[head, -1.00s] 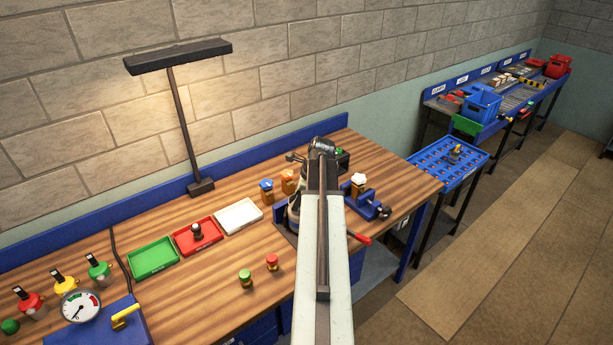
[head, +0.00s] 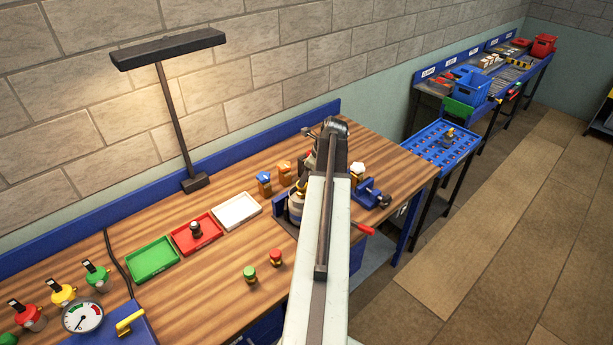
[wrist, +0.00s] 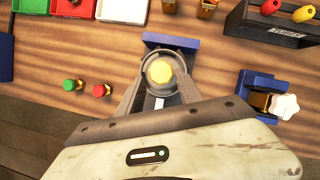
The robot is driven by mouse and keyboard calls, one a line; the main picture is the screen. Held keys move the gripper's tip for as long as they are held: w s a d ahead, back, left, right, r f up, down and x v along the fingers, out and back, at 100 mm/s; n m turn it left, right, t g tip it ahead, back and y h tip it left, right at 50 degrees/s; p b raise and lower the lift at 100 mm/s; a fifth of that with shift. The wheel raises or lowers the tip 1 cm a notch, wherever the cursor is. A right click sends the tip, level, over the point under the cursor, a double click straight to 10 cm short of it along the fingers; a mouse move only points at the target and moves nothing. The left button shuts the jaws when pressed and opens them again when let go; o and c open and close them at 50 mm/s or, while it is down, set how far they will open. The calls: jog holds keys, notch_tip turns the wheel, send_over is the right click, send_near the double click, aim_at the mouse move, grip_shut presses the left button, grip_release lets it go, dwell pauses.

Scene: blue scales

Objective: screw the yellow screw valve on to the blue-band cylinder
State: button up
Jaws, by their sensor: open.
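A round grey cylinder (wrist: 146,72) stands in a blue holder (wrist: 152,40) in the wrist view, seen from above. A yellow faceted piece, which looks like the yellow screw valve (wrist: 159,71), sits centred over its top. Whether its thread is engaged cannot be told. My gripper (wrist: 160,82) is open, with one finger on each side of the cylinder top. Whether the fingers touch it is unclear. In the head view the cylinder (head: 296,207) shows partly, left of my arm. Its band colour is not clear, and my fingertips are hidden there.
A blue vise (wrist: 257,83) with a white-knobbed piece (wrist: 285,106) stands to the right. A black rack (wrist: 265,30) is behind. Green (head: 249,273) and red (head: 276,257) capped pieces stand to the left. Green (head: 152,260), red (head: 184,239) and white (head: 237,211) trays lie further left.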

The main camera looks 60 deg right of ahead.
aim_at(300, 191)
jog(key=b+x, duration=0.6)
jog(key=x, duration=0.1)
jog(key=shift+d+f, duration=0.15)
jog(key=shift+f, duration=0.25)
jog(key=shift+r, duration=0.2)
grip_shut()
jog(key=m+h, duration=0.1)
jog(key=m, duration=0.4)
jog(key=m+h, duration=0.1)
jog(key=m, duration=0.1)
jog(key=shift+f+g+h, duration=0.15)
jog(key=shift+g+h, duration=0.15)
jog(key=shift+g, duration=0.1)
jog(key=shift+o, duration=2.2)
grip_release()
